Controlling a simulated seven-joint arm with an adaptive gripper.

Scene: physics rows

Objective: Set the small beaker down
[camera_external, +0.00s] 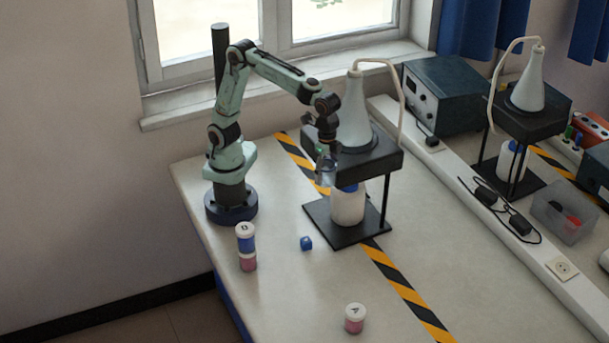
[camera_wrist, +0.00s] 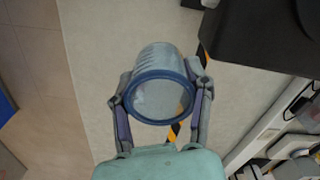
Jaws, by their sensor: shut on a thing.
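The small beaker (camera_wrist: 160,75) is clear with a blue rim. In the wrist view it sits between the two fingers of my gripper (camera_wrist: 160,98), which is shut on it. In the outside view the beaker (camera_external: 326,172) hangs below my gripper (camera_external: 326,157), in the air in front of the black stand's platform. The beaker looks roughly upright there. I cannot tell from these views exactly how high it is above the table or whether anything is in it.
The black stand (camera_external: 385,165) with a white flask (camera_external: 355,115) is close beside the beaker. The front of the table has free room. Striped tape (camera_external: 405,290) crosses it.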

